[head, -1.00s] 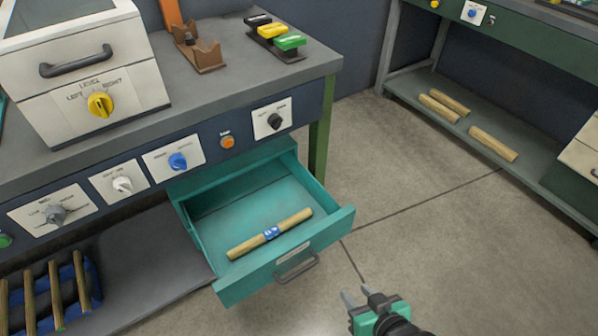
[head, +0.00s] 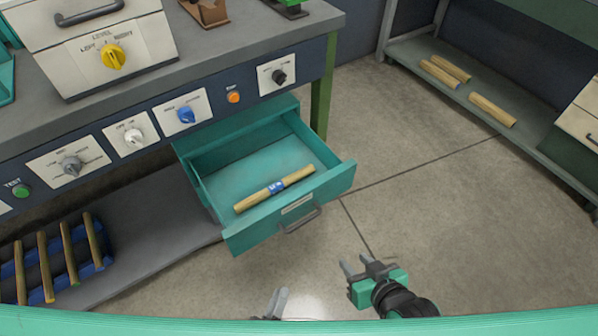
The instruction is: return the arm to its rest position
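My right gripper (head: 354,262) hangs over the floor to the right of the open drawer, its two fingers apart with nothing between them. My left gripper (head: 278,296) shows only as fingertips at the bottom edge, below the drawer. The rest of it is hidden behind a teal band of my own body, and its opening is unclear. The teal drawer (head: 340,182) is pulled out of the bench. A wooden spindle with a blue band (head: 250,201) lies in it, apart from both grippers.
The workbench (head: 225,45) with knobs and a white machine (head: 95,50) stands at the left. A blue rack (head: 95,268) with several wooden rods is on the lower shelf. A far shelf (head: 410,55) holds three wooden pieces. The floor (head: 430,190) at the right is clear.

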